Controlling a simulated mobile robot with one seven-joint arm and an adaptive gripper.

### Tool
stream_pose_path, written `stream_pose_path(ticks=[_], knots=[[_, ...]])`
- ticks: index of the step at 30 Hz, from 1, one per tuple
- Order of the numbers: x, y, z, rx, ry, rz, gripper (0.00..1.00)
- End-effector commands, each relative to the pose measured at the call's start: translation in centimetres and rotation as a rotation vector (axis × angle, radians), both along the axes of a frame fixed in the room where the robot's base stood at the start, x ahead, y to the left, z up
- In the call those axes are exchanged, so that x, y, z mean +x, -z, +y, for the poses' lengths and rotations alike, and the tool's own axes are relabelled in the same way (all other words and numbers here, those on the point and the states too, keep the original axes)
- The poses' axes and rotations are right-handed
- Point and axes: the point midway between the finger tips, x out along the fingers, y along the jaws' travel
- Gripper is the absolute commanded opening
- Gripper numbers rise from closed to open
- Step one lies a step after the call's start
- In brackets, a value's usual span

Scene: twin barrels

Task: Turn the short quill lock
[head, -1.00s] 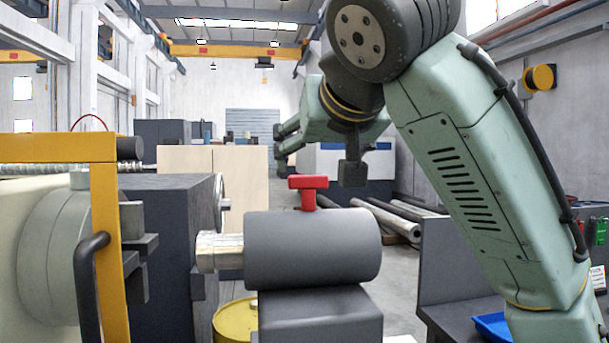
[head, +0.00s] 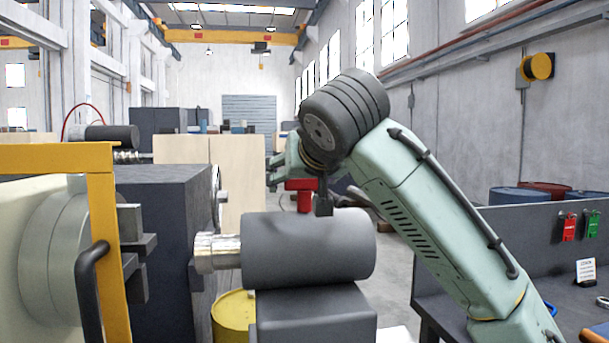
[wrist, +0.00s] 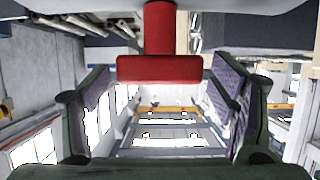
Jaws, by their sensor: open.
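The short quill lock is a red T-shaped handle (head: 300,184) standing upright on top of the grey tailstock barrel (head: 310,248). A shiny metal quill (head: 217,252) sticks out of the barrel's left end. My gripper (head: 277,170) is low, near the handle's height, and partly hidden behind it and my wrist. In the wrist view the red handle (wrist: 160,68) appears at the upper middle, in line with the gap between the two fingers of my gripper (wrist: 160,88). The fingers are spread wide, and I see no contact with the handle.
A yellow frame with a black handle (head: 100,230) stands at the left before a round chuck (head: 60,250). A dark machine block (head: 165,215) is behind the quill. A yellow drum (head: 234,312) stands below. A grey bench (head: 480,260) is at the right.

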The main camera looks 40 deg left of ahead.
Motion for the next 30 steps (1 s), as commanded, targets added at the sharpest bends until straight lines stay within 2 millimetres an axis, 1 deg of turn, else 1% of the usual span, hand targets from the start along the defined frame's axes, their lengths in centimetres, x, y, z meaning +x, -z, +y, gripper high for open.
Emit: stream_pose_path(ticks=[3,24,25,30], knots=[[0.00,0.02,-0.01,0.000,0.000,0.000,0.78],[-0.02,-0.01,-0.04,0.000,0.001,0.000,0.31],[-0.02,-0.01,-0.04,0.000,0.001,0.000,0.30],[0.01,-0.02,-0.03,0.000,-0.009,0.001,0.30]])
